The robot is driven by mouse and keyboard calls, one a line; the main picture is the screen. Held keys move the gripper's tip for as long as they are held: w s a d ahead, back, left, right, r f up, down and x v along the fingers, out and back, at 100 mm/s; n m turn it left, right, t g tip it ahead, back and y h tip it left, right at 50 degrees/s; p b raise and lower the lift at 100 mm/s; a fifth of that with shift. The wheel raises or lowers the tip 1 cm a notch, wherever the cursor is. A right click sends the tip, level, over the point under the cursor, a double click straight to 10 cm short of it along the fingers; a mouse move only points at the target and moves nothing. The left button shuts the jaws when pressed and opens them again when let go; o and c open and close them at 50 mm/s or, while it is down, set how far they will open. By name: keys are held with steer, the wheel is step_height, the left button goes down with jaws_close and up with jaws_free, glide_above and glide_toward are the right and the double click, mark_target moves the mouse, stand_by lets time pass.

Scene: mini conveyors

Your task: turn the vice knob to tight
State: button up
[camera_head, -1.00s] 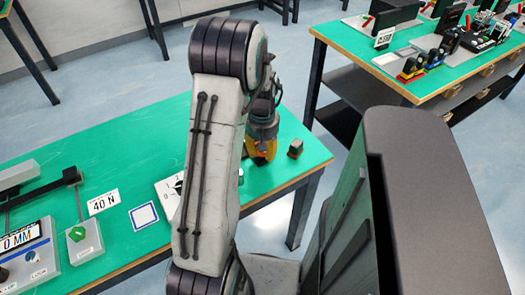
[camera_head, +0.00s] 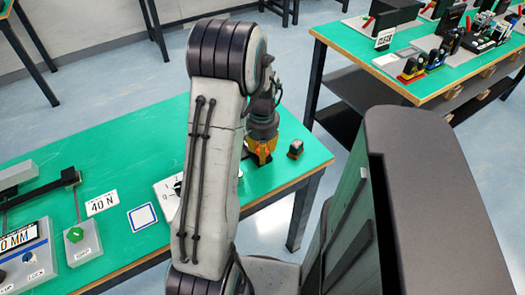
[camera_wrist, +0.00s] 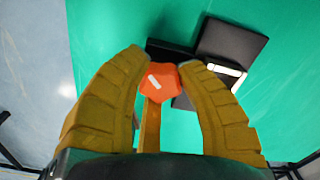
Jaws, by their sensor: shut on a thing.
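The orange knob (camera_wrist: 161,80), with a short white mark on its face, sits between the fingertips of my gripper (camera_wrist: 160,66) in the wrist view. Both yellow fingers are closed against its sides. The white mark is slightly tilted. Black blocks (camera_wrist: 232,46) beside and behind the knob look like parts of the vice; one carries a pale strip. In the head view my gripper (camera_head: 262,155) points down over the right end of the green table, and the knob is hidden there.
A small dark block (camera_head: 295,149) stands right of my gripper on the green table (camera_head: 125,135). A white dial plate (camera_head: 170,192) is partly behind my arm. A "40 N" card (camera_head: 102,202), a blue-framed square (camera_head: 143,217) and a green knob (camera_head: 76,235) lie further left.

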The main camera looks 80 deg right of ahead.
steer(key=shift+a+f+m, duration=0.2)
steer(key=shift+a+m, duration=0.05)
steer(key=shift+m, duration=0.15)
steer(key=o, duration=0.9)
steer(key=shift+d+r, duration=0.1)
steer(key=shift+d+r, duration=0.1)
steer(key=shift+r, duration=0.1)
step_height(320, 180, up, 12)
steer(key=shift+f, duration=0.2)
stand_by(0.5)
